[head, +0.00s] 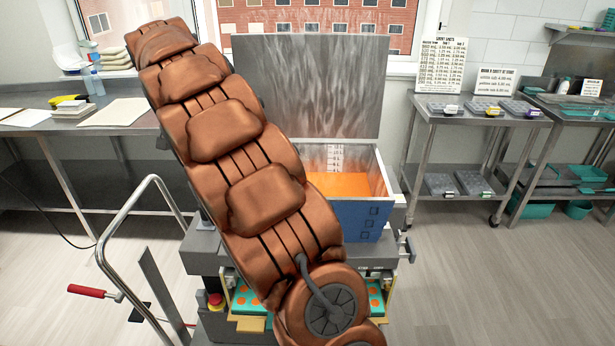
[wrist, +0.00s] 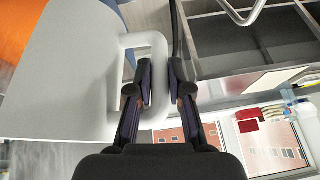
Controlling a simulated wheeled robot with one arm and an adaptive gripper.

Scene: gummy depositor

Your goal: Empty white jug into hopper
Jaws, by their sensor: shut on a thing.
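The white jug (wrist: 75,85) fills the left of the wrist view, its pale side facing the camera. My gripper (wrist: 160,82) is shut on the jug's handle (wrist: 135,41), with a dark finger on each side of its upright bar. The jug's mouth and contents do not show, and its tilt is hard to tell. The hopper (head: 363,217) is a blue box with its grey lid (head: 300,82) raised at the back. Orange material (head: 350,186) lies inside it, and orange also shows beside the jug in the wrist view (wrist: 22,25). My copper arm hides the jug in the head view.
The depositor carries an orange-dotted teal mould (head: 243,297) at its front. A red lever (head: 90,291) and bent metal rail (head: 128,213) stand at left. A steel table (head: 95,118) is behind left. A cart (head: 480,120) with trays is at right, with open floor before it.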

